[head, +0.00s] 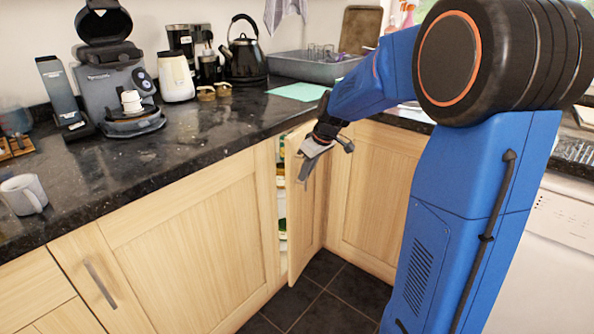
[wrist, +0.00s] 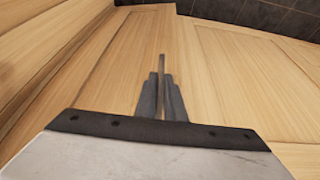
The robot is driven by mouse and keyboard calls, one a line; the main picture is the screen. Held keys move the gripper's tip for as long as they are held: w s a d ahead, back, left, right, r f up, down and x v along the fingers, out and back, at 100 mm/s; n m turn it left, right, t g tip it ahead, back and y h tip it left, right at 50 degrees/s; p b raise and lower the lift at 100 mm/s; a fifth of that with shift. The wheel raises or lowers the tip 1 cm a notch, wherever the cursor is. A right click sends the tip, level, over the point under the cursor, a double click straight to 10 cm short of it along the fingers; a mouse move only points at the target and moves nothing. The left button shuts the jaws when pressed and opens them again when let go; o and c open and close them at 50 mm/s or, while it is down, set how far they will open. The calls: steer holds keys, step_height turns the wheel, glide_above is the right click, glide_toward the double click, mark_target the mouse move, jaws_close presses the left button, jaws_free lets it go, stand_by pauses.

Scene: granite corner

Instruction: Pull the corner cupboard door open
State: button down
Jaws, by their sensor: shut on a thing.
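The corner cupboard door (head: 303,215) is light wood and stands partly open in the head view, with a gap at its left edge. Through the gap, shelves with several items show inside the cupboard (head: 281,190). My gripper (head: 305,174) is at the upper part of the door, shut on its handle. In the wrist view, my gripper (wrist: 162,95) has its fingers together around the slim metal handle (wrist: 162,66), whose end sticks out past the fingertips. The door face (wrist: 130,65) lies behind it. Most of the handle is hidden by the fingers.
A black granite worktop (head: 190,140) runs above the cupboards. It carries a coffee machine (head: 112,85), a black kettle (head: 244,58) and a white mug (head: 23,194). A closed cupboard (head: 190,240) stands left of the opening. Dark floor tiles (head: 335,300) are clear in front.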

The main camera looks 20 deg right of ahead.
steer(key=s+d+n+y, duration=0.1)
steer(key=s+d+n, duration=0.2)
steer(key=d, duration=0.6)
steer(key=s+d+n+g, duration=0.1)
steer(key=s+d+n, duration=0.2)
steer(key=d, duration=0.6)
steer(key=shift+s+d+y, duration=0.35)
steer(key=shift+y, duration=0.05)
steer(key=c, duration=1.8)
jaws_free()
steer(key=shift+g, duration=0.3)
steer(key=shift+c, duration=0.2)
steer(key=shift+r, duration=0.15)
steer(key=v, duration=1.7)
